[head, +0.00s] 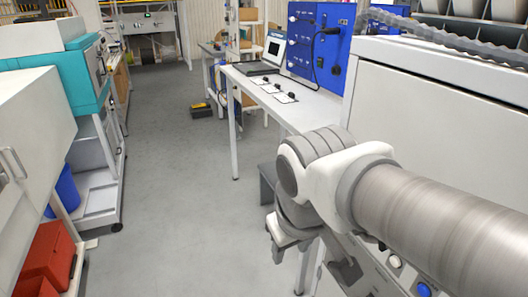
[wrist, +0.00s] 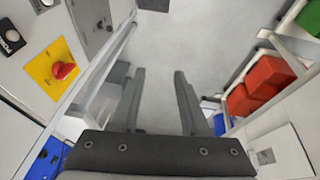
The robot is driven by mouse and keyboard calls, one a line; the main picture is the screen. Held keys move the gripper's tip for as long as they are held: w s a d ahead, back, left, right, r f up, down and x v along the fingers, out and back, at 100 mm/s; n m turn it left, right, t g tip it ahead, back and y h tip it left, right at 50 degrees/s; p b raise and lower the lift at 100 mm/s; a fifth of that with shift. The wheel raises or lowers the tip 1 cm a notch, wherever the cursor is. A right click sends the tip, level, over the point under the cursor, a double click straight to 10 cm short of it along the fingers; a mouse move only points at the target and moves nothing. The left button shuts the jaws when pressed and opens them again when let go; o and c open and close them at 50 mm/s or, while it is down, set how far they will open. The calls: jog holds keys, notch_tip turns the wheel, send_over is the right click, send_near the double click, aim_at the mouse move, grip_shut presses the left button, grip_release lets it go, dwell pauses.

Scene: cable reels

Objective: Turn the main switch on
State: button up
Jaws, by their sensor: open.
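The main switch (wrist: 63,71) is a red rotary knob on a yellow square plate. It sits on a pale panel at the left of the wrist view, and its on or off position is unclear to me. I cannot make it out in the head view. My gripper (wrist: 160,75) is open and empty, with its two dark fingers apart over the grey floor. The switch lies left of the fingers and apart from them. In the head view my gripper (head: 278,250) hangs beside the pale machine at the right.
A white table (head: 300,108) with a blue panel box (head: 318,45) and a laptop stands ahead. Red bins (head: 48,258) sit low at the left, also in the wrist view (wrist: 264,72). The grey floor aisle (head: 175,150) is mostly clear. Push buttons (head: 395,262) show below my arm.

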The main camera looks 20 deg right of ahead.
jog(key=w+d+f+n+g+h, duration=0.6)
jog(key=w+d+f+n+h, duration=0.1)
jog(key=d+n+h, duration=0.15)
jog(key=w+f+n+t+h, duration=0.3)
jog(key=w+f+n+h, duration=0.2)
jog(key=w+n+h, duration=0.45)
jog(key=w+d+y, duration=0.1)
jog(key=w+d, duration=0.1)
jog(key=d, duration=1.4)
jog(key=shift+w+d+t, duration=0.25)
jog(key=shift+t, duration=0.15)
jog(key=shift+c, duration=0.2)
grip_shut()
